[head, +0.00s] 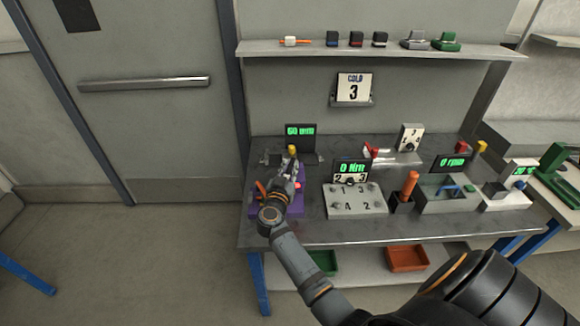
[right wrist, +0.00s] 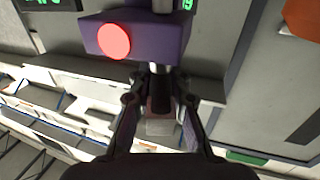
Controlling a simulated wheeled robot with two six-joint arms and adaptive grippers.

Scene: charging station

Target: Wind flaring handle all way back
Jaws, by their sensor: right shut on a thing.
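The purple flaring tool (right wrist: 165,38) fills the top of the right wrist view, with a round red face on its side. In the head view its purple base (head: 309,207) is mostly hidden behind my right arm, at the left of the bench. My right gripper (right wrist: 160,97) is below the tool's body, its fingers on both sides of the handle (right wrist: 159,78), a grey shaft with a darker end. It is shut on that handle. In the head view the right gripper (head: 287,180) is small and partly covered by my wrist. My left gripper is not in view.
A green display (head: 300,130) stands behind the tool. Right of it is a numbered grey block (head: 355,203), then an orange-handled tool (head: 410,185) in a dark holder. A shelf (head: 380,50) with small items runs above. The bench's front left edge is clear.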

